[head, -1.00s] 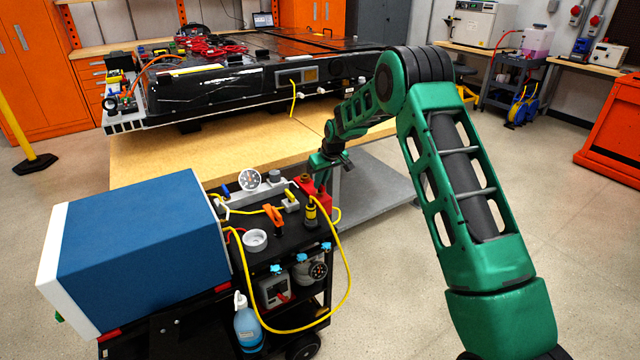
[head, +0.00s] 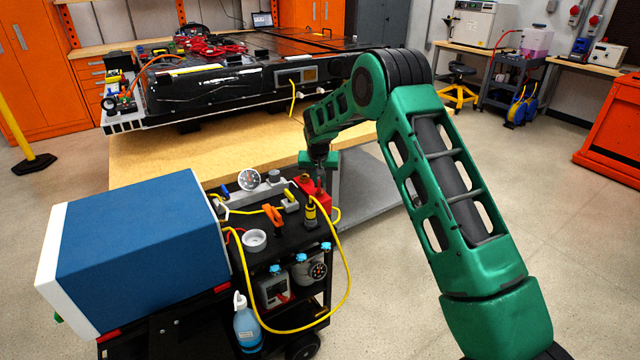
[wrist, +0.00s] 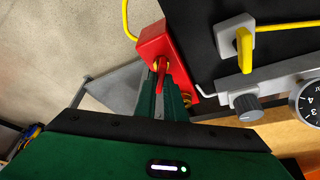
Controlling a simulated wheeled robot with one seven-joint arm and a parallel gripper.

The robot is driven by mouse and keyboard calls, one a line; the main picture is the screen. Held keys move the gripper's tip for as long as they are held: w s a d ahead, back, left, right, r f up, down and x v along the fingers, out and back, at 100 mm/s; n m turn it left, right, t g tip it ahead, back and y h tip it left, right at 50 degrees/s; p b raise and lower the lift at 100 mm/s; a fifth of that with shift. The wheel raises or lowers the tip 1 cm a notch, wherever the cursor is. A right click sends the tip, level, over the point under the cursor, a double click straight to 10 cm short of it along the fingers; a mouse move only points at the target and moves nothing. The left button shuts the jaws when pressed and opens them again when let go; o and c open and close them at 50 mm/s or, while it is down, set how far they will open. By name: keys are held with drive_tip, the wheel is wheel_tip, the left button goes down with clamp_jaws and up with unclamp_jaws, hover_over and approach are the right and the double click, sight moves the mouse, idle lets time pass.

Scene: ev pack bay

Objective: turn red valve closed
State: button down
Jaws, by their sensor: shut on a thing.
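The red valve shows in the wrist view as a small red handle (wrist: 161,69) on a red block (wrist: 154,42). A brass fitting sits at the handle's base. In the head view the red block (head: 314,188) stands at the cart's back right corner, partly hidden behind my gripper and a black and yellow connector. My gripper (head: 319,172) is over the block, pointing down. In the wrist view my gripper (wrist: 161,88) has its two green fingers on either side of the handle, shut on it. The finger ends and the handle's lower part are partly hidden.
A grey block with a yellow lever (wrist: 244,50), a grey knob (wrist: 245,107) and a dial gauge (wrist: 309,101) stand nearby. A yellow cable (head: 349,270) loops over the cart's right side. The wooden bench (head: 190,160) is behind; open floor lies right.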

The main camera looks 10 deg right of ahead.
drive_tip(key=m, duration=0.2)
drive_tip(key=m+h, duration=0.1)
drive_tip(key=m, duration=0.1)
drive_tip(key=m+g+h, duration=0.1)
drive_tip(key=m, duration=0.1)
drive_tip(key=shift+w+a+m, duration=0.2)
drive_tip(key=shift+a+m, duration=0.05)
drive_tip(key=shift+m, duration=0.05)
drive_tip(key=m, duration=0.1)
drive_tip(key=m+g, duration=0.1)
drive_tip(key=m, duration=0.2)
drive_tip(key=shift+w+a+r+g+h, duration=0.2)
drive_tip(key=shift+a+g+h, duration=0.1)
drive_tip(key=shift+h, duration=0.1)
drive_tip(key=c, duration=1.8)
unclamp_jaws()
drive_tip(key=shift+a, duration=0.1)
drive_tip(key=shift+c, duration=0.2)
drive_tip(key=shift+d+f+m, duration=0.1)
drive_tip(key=shift+d+m, duration=0.1)
drive_tip(key=shift+m, duration=0.1)
drive_tip(key=v, duration=1)
drive_tip(key=shift+a+r, duration=0.25)
drive_tip(key=shift+r, duration=0.1)
drive_tip(key=shift+w, duration=0.15)
